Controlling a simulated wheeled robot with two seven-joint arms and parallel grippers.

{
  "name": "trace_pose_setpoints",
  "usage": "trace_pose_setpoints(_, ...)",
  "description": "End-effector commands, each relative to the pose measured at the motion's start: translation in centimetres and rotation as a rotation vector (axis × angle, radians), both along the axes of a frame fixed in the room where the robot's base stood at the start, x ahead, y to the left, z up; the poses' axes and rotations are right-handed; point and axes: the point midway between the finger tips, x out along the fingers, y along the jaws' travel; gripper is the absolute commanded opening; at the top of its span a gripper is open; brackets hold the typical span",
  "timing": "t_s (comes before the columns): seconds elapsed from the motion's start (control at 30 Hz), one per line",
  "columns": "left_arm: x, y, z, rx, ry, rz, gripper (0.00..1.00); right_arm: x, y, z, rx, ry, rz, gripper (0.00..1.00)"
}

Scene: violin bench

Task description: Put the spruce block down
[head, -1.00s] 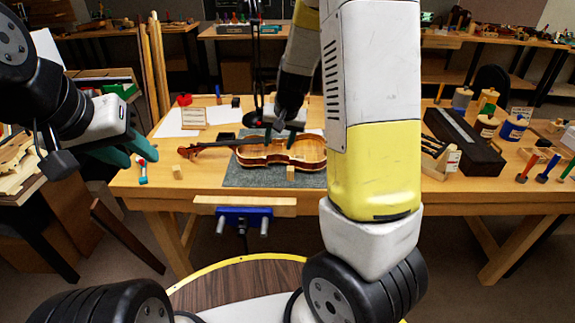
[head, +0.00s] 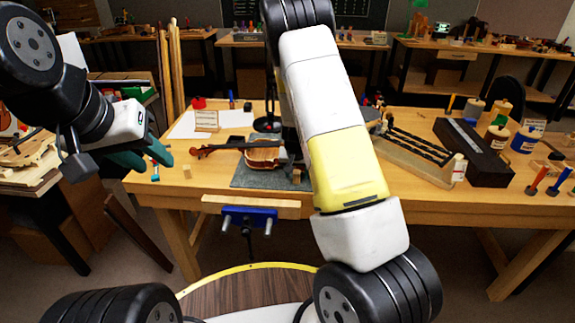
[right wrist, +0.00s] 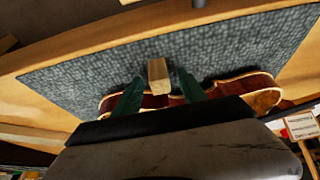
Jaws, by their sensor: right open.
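The spruce block, a small pale wooden block (head: 297,176), sits on the grey mat (head: 245,180) in front of the violin (head: 262,156). In the right wrist view the block (right wrist: 158,76) shows just beyond the open teal fingers of my right gripper (right wrist: 160,90), between their tips, with a gap on each side. In the head view my right gripper is mostly hidden behind its own forearm. My left gripper (head: 154,162) hangs over the left end of the bench, its fingers apart and empty. A second small pale block (head: 187,171) stands on the bench, left of the mat.
A blue vise (head: 249,217) is fixed to the bench front. A wooden rack with dark rods (head: 420,152), a long black box (head: 472,150) and several jars stand to the right.

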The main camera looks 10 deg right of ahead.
Motion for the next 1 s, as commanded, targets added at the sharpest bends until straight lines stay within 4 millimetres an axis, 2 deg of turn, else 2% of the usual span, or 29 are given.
trace_pose_setpoints(0.27,0.00,0.00,0.00,0.000,0.000,0.000,0.36,0.18,-0.02,-0.51,0.001,0.000,0.000,0.49)
trace_pose_setpoints(0.37,0.00,0.00,0.00,0.000,0.000,0.000,0.36,0.18,-0.02,-0.50,0.001,0.000,0.000,0.33)
trace_pose_setpoints(0.53,-0.01,0.00,0.01,0.000,0.000,0.000,0.36,0.18,-0.03,-0.48,0.001,0.000,0.000,0.00)
trace_pose_setpoints(0.87,0.00,0.00,0.00,0.000,0.000,0.000,0.36,0.19,-0.02,-0.39,0.001,0.000,0.000,0.00)
trace_pose_setpoints(1.0,0.00,0.00,0.00,0.000,0.000,0.000,0.36,0.26,0.00,0.30,0.000,-0.002,0.001,0.00)
